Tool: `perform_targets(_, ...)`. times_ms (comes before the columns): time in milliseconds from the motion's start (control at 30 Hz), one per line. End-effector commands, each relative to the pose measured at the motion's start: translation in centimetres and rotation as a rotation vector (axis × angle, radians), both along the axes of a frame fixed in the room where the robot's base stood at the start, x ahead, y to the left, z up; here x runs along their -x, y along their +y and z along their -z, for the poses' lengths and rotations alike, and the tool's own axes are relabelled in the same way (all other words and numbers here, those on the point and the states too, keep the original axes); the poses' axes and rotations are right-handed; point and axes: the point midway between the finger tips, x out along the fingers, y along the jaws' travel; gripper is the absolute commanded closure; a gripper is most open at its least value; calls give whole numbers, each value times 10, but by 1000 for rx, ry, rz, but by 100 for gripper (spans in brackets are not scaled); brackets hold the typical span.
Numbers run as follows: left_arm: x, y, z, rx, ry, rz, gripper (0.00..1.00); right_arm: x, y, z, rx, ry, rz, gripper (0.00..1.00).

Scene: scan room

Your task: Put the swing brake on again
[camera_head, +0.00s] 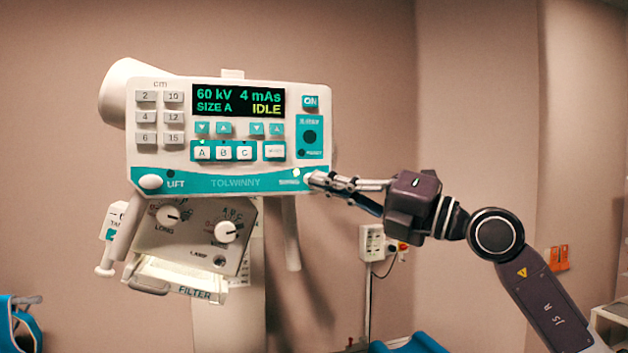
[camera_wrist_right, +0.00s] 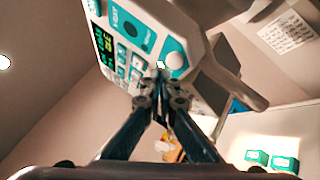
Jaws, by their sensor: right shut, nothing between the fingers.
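The white X-ray head has a control panel (camera_head: 236,168) with a teal strip along its bottom. The strip has a white LIFT knob (camera_head: 150,182) at its left end and a small label, hard to read, at its right end. A pale round swing brake button (camera_wrist_right: 175,60) shows there in the right wrist view, just beyond my fingertips. My right gripper (camera_head: 314,181) is shut and empty, its tips at the panel's lower right corner. The tips partly cover the button in the head view, and I cannot tell whether they touch it. My left gripper is not in view.
Below the panel hang a collimator with two dials (camera_head: 226,231), a FILTER tray (camera_head: 178,279) and handles on either side. A wall box (camera_head: 372,243) with a cable is behind. A blue surface (camera_head: 410,344) shows at the bottom.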

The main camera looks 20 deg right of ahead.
Motion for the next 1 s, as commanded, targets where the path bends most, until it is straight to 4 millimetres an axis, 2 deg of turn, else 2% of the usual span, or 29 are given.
perform_targets(1000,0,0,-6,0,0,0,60,-8,0,0,0,0,0,100)
